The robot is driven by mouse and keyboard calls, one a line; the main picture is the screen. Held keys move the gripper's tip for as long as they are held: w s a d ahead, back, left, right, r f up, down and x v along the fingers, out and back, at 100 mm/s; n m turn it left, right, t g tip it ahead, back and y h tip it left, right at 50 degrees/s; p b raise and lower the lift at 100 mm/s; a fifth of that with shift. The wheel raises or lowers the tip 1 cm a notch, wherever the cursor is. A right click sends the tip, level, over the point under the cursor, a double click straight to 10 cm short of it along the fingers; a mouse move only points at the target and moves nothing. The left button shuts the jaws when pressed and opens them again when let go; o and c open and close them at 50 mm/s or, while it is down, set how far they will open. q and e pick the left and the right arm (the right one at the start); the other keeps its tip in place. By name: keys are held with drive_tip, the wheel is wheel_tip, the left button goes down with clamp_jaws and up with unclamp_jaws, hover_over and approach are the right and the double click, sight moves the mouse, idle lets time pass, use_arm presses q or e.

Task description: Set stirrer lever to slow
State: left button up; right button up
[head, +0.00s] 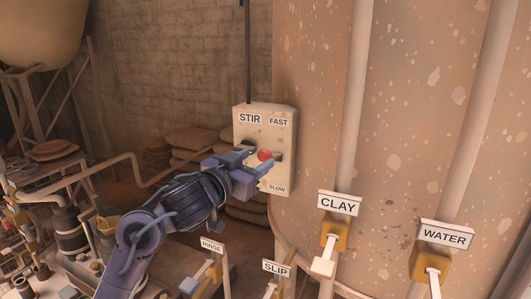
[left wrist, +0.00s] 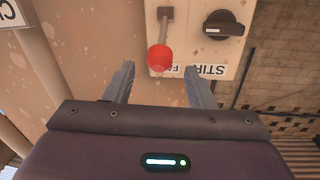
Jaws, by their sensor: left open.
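The cream stirrer box (head: 251,178) is fixed on the wall side of the big tank and carries STIR, FAST (top) and SLOW (bottom) labels. Its lever ends in a red ball (head: 265,155), which shows about midway between FAST and SLOW. In the left wrist view, turned upside down, the red ball (left wrist: 160,57) sits on a metal stem from a dark slot and covers part of the FAST label. My left gripper (head: 256,161) is open; its fingertips (left wrist: 160,70) are on either side of the ball, with gaps. My right gripper is out of view.
A black rotary knob (left wrist: 224,25) is beside the lever on the box. CLAY (head: 339,203) and WATER (head: 443,235) valve levers stand at the right, RINSE (head: 212,245) and SLIP (head: 276,268) ones below. Pipes and clutter fill the left.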

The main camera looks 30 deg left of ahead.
sight(261, 157)
use_arm(q)
drive_tip(key=w, duration=0.3)
drive_tip(key=shift+w+d, duration=0.1)
drive_tip(key=shift+w, duration=0.15)
drive_tip(key=shift+w+d+f+p, duration=0.1)
drive_tip(key=shift+w+p, duration=0.1)
drive_tip(key=shift+w, duration=0.3)
drive_tip(key=shift+w+f+p, duration=0.1)
drive_tip(key=shift+w+p, duration=0.05)
drive_tip(key=shift+w, duration=0.3)
drive_tip(key=shift+s, duration=0.1)
drive_tip(key=shift+c, duration=0.7)
drive_tip(key=c, duration=0.5)
drive_tip(key=shift+c, duration=1)
clamp_jaws()
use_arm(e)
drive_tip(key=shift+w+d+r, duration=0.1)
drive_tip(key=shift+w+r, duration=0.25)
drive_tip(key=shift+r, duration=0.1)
